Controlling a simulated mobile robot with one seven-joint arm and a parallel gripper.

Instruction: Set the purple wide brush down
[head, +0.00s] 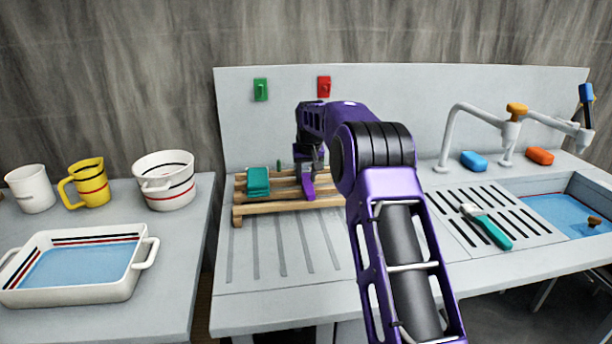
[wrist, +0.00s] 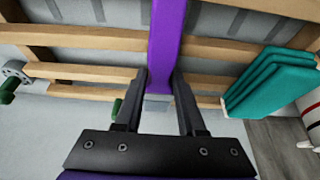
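The purple wide brush (head: 308,188) is at my gripper (head: 308,160), over the wooden slatted rack (head: 285,208) on the left part of the sink counter. In the wrist view, the purple handle (wrist: 167,45) passes between the two dark fingers of my gripper (wrist: 160,78), which close on its sides. A pale grey piece (wrist: 157,104) shows at the handle's near end. The brush looks low at the slats (wrist: 75,70); I cannot tell whether it touches them. My arm hides part of the rack's right side in the head view.
A teal-handled brush (head: 487,227) lies on the drain grooves by the sink basin (head: 560,215). White and yellow mugs, a pot and a white tray (head: 70,290) stand on the left table. The grooved counter front (head: 270,260) is clear.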

